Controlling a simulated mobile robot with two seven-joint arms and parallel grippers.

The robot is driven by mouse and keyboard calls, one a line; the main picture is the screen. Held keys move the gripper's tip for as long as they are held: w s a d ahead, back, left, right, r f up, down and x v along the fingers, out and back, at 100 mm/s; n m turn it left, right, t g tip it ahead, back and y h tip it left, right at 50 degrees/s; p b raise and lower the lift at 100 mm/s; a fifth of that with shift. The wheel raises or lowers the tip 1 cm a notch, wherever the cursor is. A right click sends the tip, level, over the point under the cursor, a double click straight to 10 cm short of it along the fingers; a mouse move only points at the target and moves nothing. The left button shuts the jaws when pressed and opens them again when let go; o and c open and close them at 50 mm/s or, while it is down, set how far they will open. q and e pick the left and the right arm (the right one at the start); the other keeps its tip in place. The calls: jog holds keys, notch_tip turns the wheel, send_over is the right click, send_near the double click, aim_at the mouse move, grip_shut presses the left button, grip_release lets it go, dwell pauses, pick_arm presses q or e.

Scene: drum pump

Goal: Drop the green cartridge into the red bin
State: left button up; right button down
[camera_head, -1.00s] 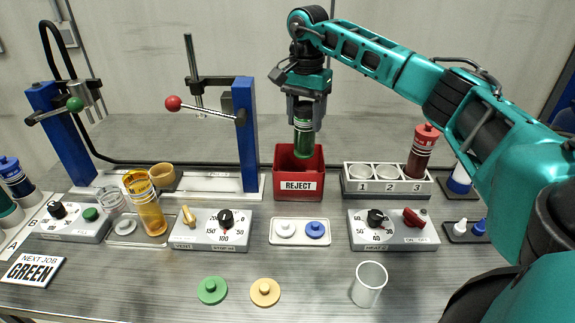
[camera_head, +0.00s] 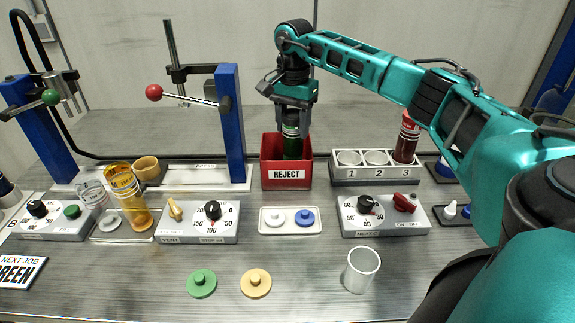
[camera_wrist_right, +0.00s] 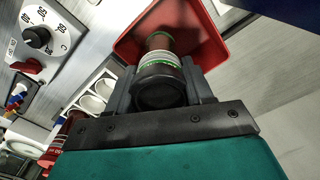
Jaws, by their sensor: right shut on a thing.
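The green cartridge (camera_head: 292,146) is upright in the jaws of my right gripper (camera_head: 292,112). Its lower end is inside the mouth of the red bin (camera_head: 287,179), which is labelled REJECT. In the right wrist view the cartridge (camera_wrist_right: 160,62) shows its dark cap between my two fingers (camera_wrist_right: 160,88), with the red bin (camera_wrist_right: 209,45) around its far end. The bin's front wall hides the cartridge's bottom, so I cannot tell whether it touches the floor. My left gripper does not show.
A rack (camera_head: 377,177) numbered 1 to 3 stands right of the bin, with a red cartridge (camera_head: 406,138) at slot 3. A blue press post (camera_head: 231,126) stands close on the left. A small tray (camera_head: 290,228) with two knobbed caps lies in front.

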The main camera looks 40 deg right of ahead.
jog(key=shift+c, duration=1.8)
grip_release()
notch_tip(320, 180, up, 13)
jog(key=shift+p, duration=0.35)
jog(key=shift+a, duration=0.1)
